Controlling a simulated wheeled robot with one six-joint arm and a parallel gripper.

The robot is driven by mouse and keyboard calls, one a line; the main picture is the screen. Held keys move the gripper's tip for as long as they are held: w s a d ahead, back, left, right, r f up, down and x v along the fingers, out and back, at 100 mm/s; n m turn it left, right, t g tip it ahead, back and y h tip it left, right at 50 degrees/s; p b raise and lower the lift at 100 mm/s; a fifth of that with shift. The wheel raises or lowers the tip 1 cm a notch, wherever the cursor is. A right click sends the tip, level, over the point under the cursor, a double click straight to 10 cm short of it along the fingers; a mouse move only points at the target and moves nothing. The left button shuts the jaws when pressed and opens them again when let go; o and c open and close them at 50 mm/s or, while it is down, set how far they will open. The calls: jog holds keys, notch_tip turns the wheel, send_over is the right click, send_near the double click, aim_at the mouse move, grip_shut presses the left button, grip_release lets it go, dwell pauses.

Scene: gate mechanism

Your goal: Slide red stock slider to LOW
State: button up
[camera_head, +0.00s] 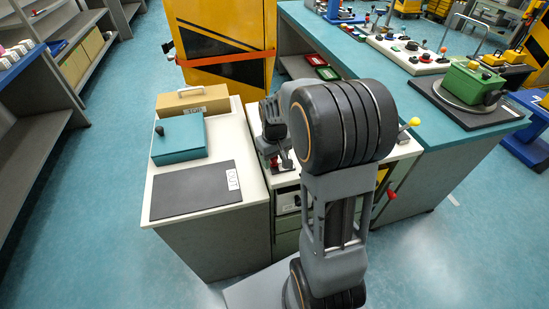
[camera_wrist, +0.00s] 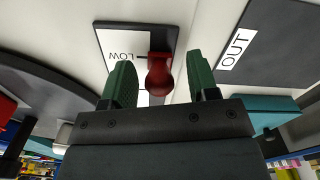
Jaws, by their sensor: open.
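The red stock slider (camera_wrist: 159,75) is a rounded red knob in the wrist view. It stands beside the word LOW on a white label plate (camera_wrist: 113,42) with a dark border; the lettering is upside down in this view. My gripper (camera_wrist: 159,61) is open, with one green finger on each side of the red knob. Gaps show between the knob and both fingers. The rest of the slider's track is mostly hidden behind the knob and gripper. In the head view, a small red part (camera_head: 274,163) shows below my wrist on the white counter.
A dark OUT mat (camera_head: 195,188), a teal box (camera_head: 179,139) and a tan box (camera_head: 193,101) occupy the counter at left. A yellow-knobbed lever (camera_head: 414,122) and a red-handled lever (camera_head: 391,194) stick out right of my arm. A yellow cabinet (camera_head: 222,35) stands behind.

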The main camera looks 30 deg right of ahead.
notch_tip(320, 180, up, 14)
dwell(0.6)
jog(key=shift+f, duration=0.1)
dwell(0.4)
